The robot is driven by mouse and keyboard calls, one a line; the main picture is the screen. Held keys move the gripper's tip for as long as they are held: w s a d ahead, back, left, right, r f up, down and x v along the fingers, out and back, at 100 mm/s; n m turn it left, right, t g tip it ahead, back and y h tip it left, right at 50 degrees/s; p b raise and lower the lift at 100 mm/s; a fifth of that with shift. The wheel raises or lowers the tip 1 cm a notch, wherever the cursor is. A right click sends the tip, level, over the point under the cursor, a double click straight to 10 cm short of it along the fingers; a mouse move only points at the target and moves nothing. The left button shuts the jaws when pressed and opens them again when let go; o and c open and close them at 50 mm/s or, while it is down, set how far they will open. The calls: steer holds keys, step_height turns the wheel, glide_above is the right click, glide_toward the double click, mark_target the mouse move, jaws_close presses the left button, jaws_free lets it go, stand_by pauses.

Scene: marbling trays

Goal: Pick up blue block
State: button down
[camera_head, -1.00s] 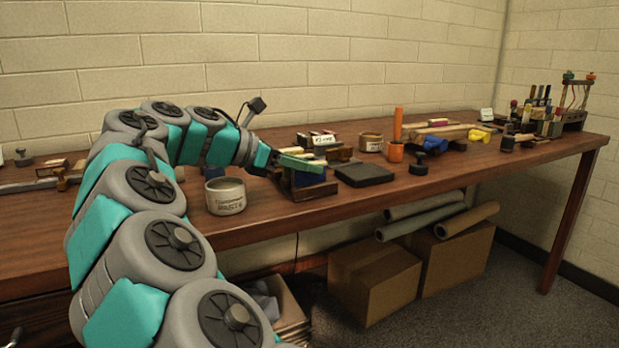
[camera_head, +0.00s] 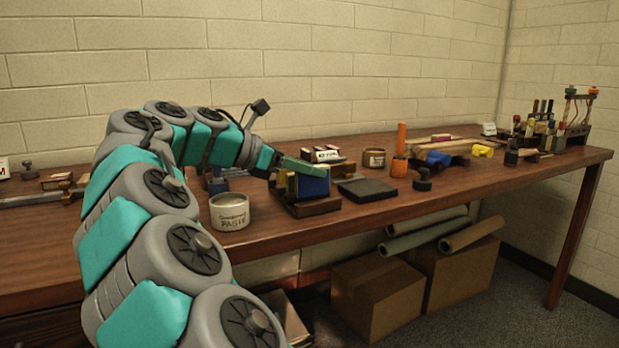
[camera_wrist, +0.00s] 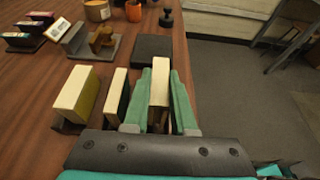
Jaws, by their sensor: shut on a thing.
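The blue block (camera_head: 313,186) shows its blue face in the head view, just over a dark wooden holder (camera_head: 311,207) near the table's front edge. My gripper (camera_head: 308,170) is at its upper part. In the wrist view, the teal fingers of my gripper (camera_wrist: 160,90) are closed on both sides of the block, whose cream-coloured narrow side (camera_wrist: 160,82) faces the camera. The block looks upright. Whether its lower edge is clear of the holder is hard to tell. An olive block (camera_wrist: 78,95) and a dark green block (camera_wrist: 118,94) stand to the left.
A paste tin (camera_head: 230,212) stands left of the holder. A black slab (camera_head: 367,189) lies to its right, with a dark stamp (camera_head: 422,180) beyond. An orange bottle (camera_head: 400,150), another tin (camera_head: 374,158) and boxed blocks (camera_head: 325,155) stand behind. Cardboard boxes (camera_head: 378,290) are below the table.

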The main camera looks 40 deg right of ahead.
steer(key=shift+r, duration=0.45)
steer(key=shift+s+r, duration=0.1)
steer(key=shift+s, duration=0.45)
steer(key=s+r, duration=0.1)
steer(key=s, duration=1.4)
steer(key=shift+d+r, duration=0.15)
steer(key=shift+d, duration=0.15)
steer(key=c, duration=1.2)
jaws_free()
steer(key=shift+c, duration=0.2)
jaws_close()
